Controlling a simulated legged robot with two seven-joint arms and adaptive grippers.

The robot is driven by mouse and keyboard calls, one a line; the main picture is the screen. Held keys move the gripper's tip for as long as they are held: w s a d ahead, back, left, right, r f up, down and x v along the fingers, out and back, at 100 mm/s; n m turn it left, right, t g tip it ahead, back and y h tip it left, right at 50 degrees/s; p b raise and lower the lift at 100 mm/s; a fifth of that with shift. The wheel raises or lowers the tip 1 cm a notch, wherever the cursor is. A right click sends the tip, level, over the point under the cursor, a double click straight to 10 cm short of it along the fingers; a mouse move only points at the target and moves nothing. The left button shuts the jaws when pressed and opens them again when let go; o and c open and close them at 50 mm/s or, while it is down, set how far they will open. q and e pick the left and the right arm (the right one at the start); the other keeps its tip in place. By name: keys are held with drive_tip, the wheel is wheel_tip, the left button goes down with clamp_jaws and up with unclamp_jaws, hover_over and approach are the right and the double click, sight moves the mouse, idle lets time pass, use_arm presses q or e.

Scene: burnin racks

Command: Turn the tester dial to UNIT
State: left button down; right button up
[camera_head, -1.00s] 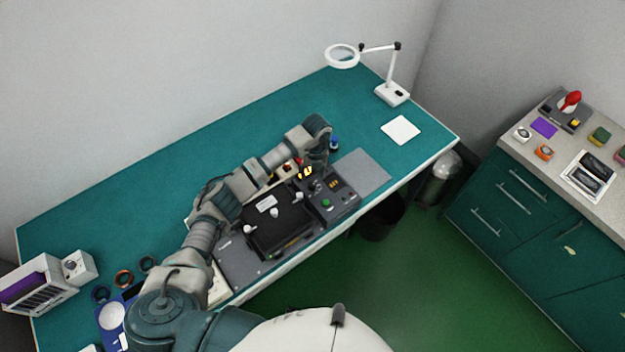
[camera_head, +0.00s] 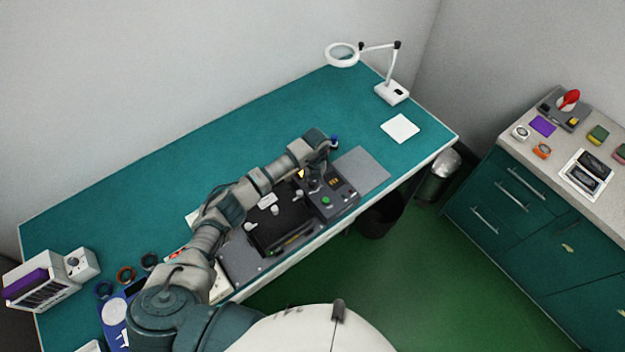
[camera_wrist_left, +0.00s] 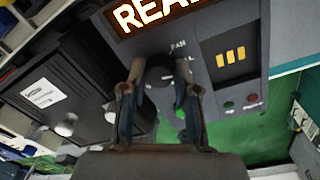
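The dark tester (camera_head: 345,199) stands near the front edge of the teal bench. In the left wrist view its grey panel (camera_wrist_left: 228,85) carries a lit orange display (camera_wrist_left: 150,14) beginning "REA", cut off at the top. The dark round dial (camera_wrist_left: 159,75) sits below the display, with "FAN" legible beside it; other dial labels are hidden or unclear. My left gripper (camera_wrist_left: 157,85) is over the panel, its two fingers apart on either side of the dial. Contact with the dial is unclear. In the head view my left gripper (camera_head: 315,184) partly covers the panel. My right gripper is not in view.
A black case (camera_head: 278,222) adjoins the tester on the left. A grey mat (camera_head: 362,167) lies to the right. The bench's back is largely clear.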

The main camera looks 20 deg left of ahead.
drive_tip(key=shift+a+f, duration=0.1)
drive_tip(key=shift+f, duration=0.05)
